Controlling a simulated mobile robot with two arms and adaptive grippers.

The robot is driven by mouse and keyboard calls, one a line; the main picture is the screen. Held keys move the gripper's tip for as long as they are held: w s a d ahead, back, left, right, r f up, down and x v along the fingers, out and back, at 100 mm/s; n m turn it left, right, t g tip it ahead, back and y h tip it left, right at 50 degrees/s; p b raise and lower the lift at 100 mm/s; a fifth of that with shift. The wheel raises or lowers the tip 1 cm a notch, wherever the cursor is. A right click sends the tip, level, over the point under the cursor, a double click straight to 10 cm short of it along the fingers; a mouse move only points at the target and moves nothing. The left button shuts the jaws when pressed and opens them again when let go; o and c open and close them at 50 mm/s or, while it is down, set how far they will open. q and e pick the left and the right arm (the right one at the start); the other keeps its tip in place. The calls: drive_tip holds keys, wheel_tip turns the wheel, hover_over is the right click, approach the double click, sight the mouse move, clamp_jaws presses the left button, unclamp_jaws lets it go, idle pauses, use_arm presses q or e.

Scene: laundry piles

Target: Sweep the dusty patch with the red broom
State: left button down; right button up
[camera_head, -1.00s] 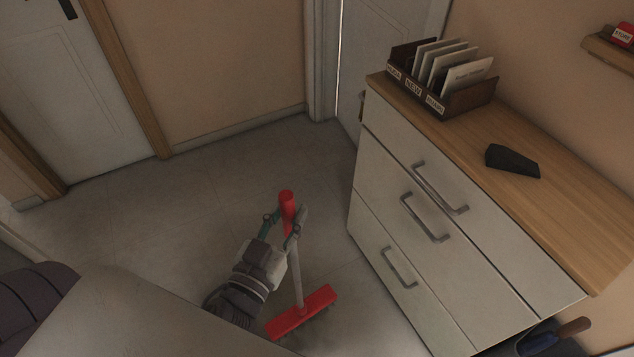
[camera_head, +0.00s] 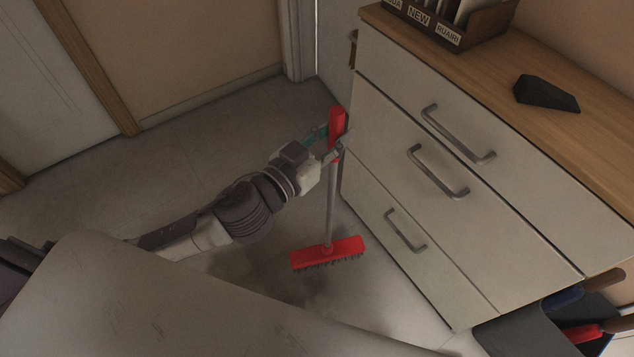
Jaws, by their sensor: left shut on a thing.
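The red broom has a red head (camera_head: 328,253) with dark bristles, a grey shaft and a red top grip. It stands nearly upright, head down, just left of the drawer cabinet. My left gripper (camera_head: 336,147) is shut on the broom's upper handle, near the red grip. The dusty patch (camera_head: 313,286) shows as a dark smudge on the floor around and below the broom head. Part of it is hidden by my arm and the pale surface in front. My right gripper is not in view.
The white drawer cabinet (camera_head: 400,187) with metal handles stands close to the right of the broom. On its wooden top are a letter box (camera_head: 450,28) and a black wedge (camera_head: 546,93). A dark bin with tools (camera_head: 530,328) is at lower right. Open floor (camera_head: 190,150) lies behind my arm.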

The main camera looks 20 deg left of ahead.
use_arm(q)
drive_tip(key=shift+w+d+f+m+g+h, duration=0.1)
drive_tip(key=shift+w+d+m+g+h, duration=0.2)
drive_tip(key=shift+w+d+m+h, duration=0.3)
wheel_tip(320, 180, down, 6)
drive_tip(key=w+d+r+m+g+h+b, duration=0.1)
drive_tip(key=w+m+g+h+b, duration=0.1)
drive_tip(key=m+g+h, duration=0.45)
drive_tip(key=s+a+f+m+g+h+b, duration=0.3)
drive_tip(key=s+a+f+m+g+b, duration=0.1)
drive_tip(key=f+g, duration=0.5)
drive_tip(key=shift+s+a+f+m+g, duration=0.35)
drive_tip(key=shift+s+m+g, duration=0.2)
drive_tip(key=shift+m+g, duration=0.55)
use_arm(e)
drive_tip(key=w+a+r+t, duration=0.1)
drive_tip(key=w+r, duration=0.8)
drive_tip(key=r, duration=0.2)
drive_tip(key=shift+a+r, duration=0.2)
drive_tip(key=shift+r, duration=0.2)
